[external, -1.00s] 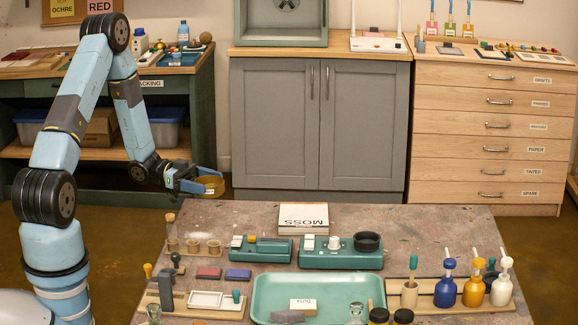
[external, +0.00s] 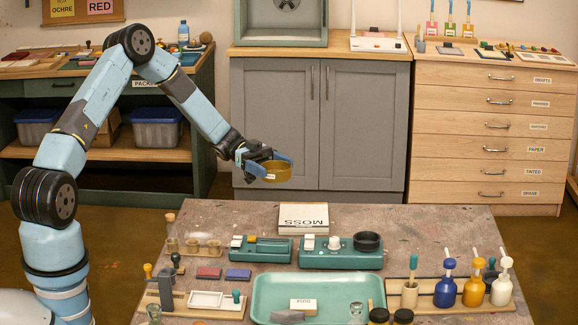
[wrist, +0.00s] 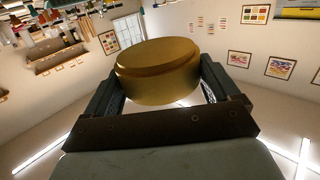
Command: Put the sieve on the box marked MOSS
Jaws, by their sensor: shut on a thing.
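In the wrist view the sieve (wrist: 158,72) sits between the two fingers of my gripper (wrist: 160,85). The box marked MOSS (external: 304,217) is white and flat and lies at the far edge of the table; its lettering is upside down in the external view. Nothing is on its top.
Two teal devices (external: 262,249) (external: 340,257) stand just in front of the box, the right one with a black round cup (external: 367,242). A wooden rack with small cups (external: 193,245) is at the left. A green tray (external: 262,290) lies nearer. Bottles stand at the right.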

